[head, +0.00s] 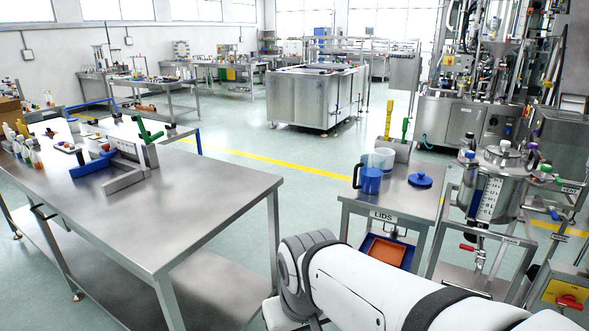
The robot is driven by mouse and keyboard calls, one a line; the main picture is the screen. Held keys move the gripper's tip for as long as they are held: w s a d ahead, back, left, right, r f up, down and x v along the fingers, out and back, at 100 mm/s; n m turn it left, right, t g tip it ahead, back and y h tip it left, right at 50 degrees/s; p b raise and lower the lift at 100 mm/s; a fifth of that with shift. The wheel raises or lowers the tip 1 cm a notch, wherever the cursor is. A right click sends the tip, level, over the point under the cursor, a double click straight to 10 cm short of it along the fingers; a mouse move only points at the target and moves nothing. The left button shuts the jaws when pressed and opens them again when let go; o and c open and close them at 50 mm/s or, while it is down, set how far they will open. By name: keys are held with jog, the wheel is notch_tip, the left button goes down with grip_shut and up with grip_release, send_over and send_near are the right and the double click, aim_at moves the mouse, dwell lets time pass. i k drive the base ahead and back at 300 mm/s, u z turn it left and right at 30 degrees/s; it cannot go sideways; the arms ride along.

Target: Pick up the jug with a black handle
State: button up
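The jug with a black handle (371,181) stands upright on the small steel table (407,205) marked LIDS, right of centre in the head view. It looks blue and see-through, and its dark handle is on its left side. My white arm crosses the lower right foreground, in front of the small table. My gripper does not show, so I cannot see its state.
A long steel workbench (210,200) with bottles and a blue clamp-like fixture (95,172) fills the left. A steel vessel on a frame (495,185) stands right of the small table. Orange and blue trays (384,251) sit below. Floor is clear between bench and small table.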

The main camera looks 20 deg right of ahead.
aim_at(371, 166)
jog(key=z, duration=0.65)
jog(key=i, duration=1.25)
jog(key=z, duration=0.6)
jog(key=i, duration=0.5)
jog(key=u, duration=0.15)
